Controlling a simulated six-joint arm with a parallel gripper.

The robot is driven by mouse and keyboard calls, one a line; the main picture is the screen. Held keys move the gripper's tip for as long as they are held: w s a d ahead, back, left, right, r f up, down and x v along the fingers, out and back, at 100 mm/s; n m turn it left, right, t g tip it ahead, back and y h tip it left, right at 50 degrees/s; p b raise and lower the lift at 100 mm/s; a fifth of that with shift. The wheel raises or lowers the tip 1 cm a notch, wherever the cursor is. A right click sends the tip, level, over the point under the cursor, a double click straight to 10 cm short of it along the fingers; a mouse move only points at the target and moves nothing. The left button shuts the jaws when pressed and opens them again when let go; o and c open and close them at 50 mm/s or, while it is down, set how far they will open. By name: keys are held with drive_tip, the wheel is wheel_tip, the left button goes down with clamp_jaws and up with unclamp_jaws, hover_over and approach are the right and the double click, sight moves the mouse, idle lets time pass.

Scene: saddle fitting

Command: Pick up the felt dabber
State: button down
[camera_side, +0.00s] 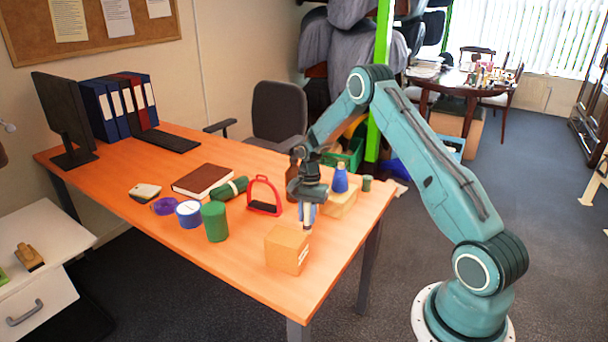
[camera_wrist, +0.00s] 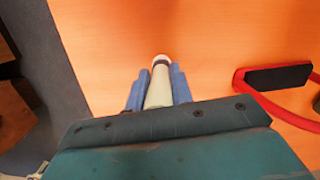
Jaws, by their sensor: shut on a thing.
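The felt dabber (camera_wrist: 159,88) is a pale cream stick with a dark band near its white rounded tip. In the wrist view it lies between the two blue fingers of my gripper (camera_wrist: 160,72), which is shut on it. In the side view my gripper (camera_side: 306,213) points down over the right part of the orange table, and only the pale end of the dabber (camera_side: 307,227) shows below the fingers. I cannot tell from the pictures whether this end touches the table.
A cardboard box (camera_side: 287,249) stands close in front of my gripper. A red stirrup (camera_side: 265,196) is to the left. A blue thread cone (camera_side: 340,179), a wooden block (camera_side: 341,203) and a brown bottle (camera_side: 293,177) are close behind.

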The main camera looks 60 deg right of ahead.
wheel_tip(320, 180, up, 20)
drive_tip(key=shift+f, duration=0.15)
idle(0.4)
idle(0.5)
